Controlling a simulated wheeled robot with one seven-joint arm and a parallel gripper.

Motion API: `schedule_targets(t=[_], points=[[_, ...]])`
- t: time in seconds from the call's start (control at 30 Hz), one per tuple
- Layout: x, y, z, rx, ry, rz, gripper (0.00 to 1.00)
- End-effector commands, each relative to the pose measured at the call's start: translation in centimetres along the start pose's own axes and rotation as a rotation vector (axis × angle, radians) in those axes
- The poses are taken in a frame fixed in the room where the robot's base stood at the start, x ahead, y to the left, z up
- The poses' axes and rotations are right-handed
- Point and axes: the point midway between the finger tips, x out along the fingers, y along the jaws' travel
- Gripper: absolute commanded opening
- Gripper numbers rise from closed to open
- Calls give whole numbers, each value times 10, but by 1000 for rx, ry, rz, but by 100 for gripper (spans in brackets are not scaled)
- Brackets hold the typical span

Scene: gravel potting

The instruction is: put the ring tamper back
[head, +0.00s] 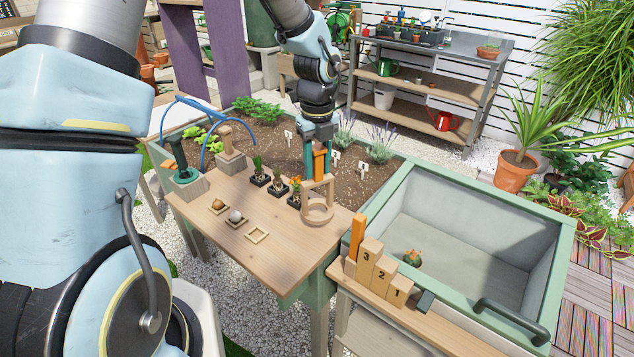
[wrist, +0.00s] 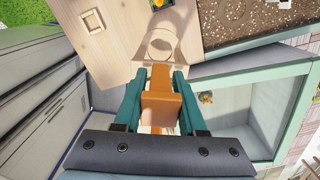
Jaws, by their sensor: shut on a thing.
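Small potted plants (head: 278,188) stand just left of the ring. Several small square wooden trays (head: 257,234) lie nearer the front. Numbered wooden blocks (head: 381,275) and an orange upright piece (head: 357,236) stand right of the table, beside an open green-rimmed bin (head: 470,240) with a cactus.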

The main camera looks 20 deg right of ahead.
Motion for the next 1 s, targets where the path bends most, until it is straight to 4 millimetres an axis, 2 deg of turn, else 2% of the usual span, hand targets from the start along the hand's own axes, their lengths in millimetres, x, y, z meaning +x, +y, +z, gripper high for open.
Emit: schedule_targets(t=[0.17,0.33,0.73,0.77,1.0], points=[[14,0,-1,1,2,1,0],[37,0,-1,0,2,2,0],[44,0,0,0,0,0,0],[44,0,0,0,0,0,42],[44,0,0,0,0,0,70]])
